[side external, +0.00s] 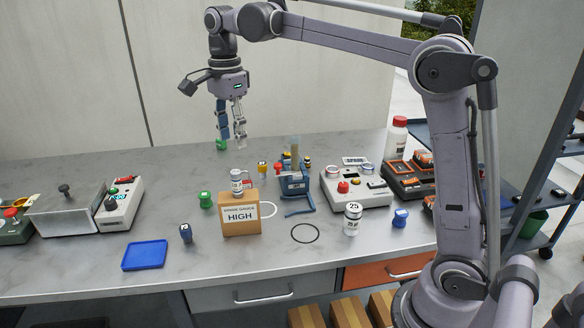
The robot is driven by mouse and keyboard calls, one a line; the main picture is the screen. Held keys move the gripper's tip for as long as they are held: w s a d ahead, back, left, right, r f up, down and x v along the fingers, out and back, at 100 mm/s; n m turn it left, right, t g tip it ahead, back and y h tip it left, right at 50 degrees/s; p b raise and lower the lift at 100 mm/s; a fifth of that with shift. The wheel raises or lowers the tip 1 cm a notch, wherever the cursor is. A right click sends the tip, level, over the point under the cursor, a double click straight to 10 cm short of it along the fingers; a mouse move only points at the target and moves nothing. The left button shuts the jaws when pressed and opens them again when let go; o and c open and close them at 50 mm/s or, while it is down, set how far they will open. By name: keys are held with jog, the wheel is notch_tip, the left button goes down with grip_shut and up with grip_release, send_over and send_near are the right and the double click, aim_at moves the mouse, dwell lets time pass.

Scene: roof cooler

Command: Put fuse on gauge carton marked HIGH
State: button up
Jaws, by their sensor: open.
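The gauge carton (240,216) is a brown box with a white label reading HIGH, standing near the middle of the bench. A small white-and-grey labelled cylinder (238,181), which looks like a fuse, appears upright on the carton's top; its lower edge meets the top of the box. A similar larger white cylinder marked 25 (352,218) stands to the right on the bench. My gripper (231,136) is open, pointing down over the back of the bench, above and behind the carton. It is apart from the carton and cylinder, and nothing shows clearly between its fingers.
A blue tray (145,255) lies front left, with a dark blue knob-like piece (186,233) beside it. A green piece (206,199) stands left of the carton. A black ring (305,233) lies to its right. A blue holder (293,182) and grey control box (355,187) stand behind right.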

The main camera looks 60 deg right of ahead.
jog(key=s+f+n+t, duration=0.3)
jog(key=s+f+n, duration=0.3)
jog(key=s+n, duration=0.3)
jog(key=s+f+n+t, duration=0.4)
jog(key=s+f+n, duration=0.3)
jog(key=s+n, duration=0.2)
jog(key=shift+s+a+n, duration=0.25)
jog(key=shift+s+n, duration=0.15)
jog(key=shift+n, duration=0.7)
